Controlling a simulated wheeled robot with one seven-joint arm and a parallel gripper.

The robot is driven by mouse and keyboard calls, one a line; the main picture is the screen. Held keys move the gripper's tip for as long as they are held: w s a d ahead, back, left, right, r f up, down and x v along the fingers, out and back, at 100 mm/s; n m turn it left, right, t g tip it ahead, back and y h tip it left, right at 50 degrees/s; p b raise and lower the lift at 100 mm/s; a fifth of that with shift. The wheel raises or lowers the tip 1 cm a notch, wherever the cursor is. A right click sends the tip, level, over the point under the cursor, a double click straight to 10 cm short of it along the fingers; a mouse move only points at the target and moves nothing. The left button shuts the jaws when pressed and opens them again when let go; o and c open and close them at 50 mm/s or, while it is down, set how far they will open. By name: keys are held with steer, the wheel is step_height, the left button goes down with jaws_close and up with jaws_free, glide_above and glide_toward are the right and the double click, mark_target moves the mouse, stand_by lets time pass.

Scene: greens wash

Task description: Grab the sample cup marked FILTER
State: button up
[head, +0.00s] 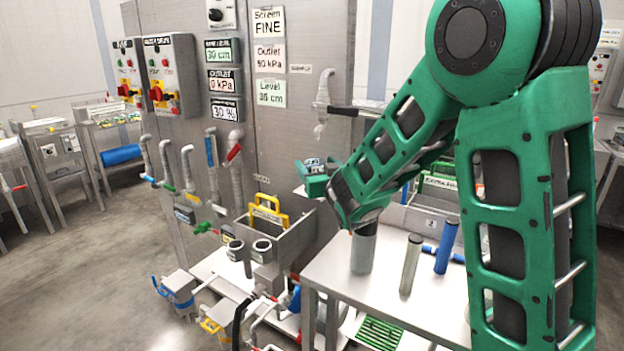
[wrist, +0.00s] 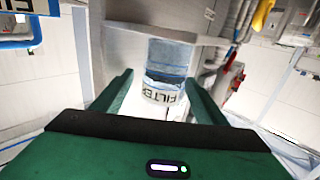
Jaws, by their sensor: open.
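The sample cup (wrist: 164,72) is clear, with bluish contents and a white band reading FILTER, upside down in the wrist view. It appears between the two green fingers of my gripper (wrist: 160,84). The fingers are spread, with a visible gap on each side of the cup. I cannot tell how far ahead of the fingertips it is. In the head view, my green arm reaches toward the steel cabinet and hides much of the area by the gripper; I cannot make out the cup there.
A steel table (head: 335,268) below the arm bears a grey cylinder (head: 363,252), a pale green one (head: 411,265) and a blue one (head: 446,247). A tap (head: 322,103) projects from the cabinet (head: 305,130). A yellow-handled item (head: 268,211) sits in a basin left of the table.

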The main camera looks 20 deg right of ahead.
steer(key=shift+a, duration=0.2)
steer(key=c, duration=1.3)
steer(key=shift+r, duration=0.25)
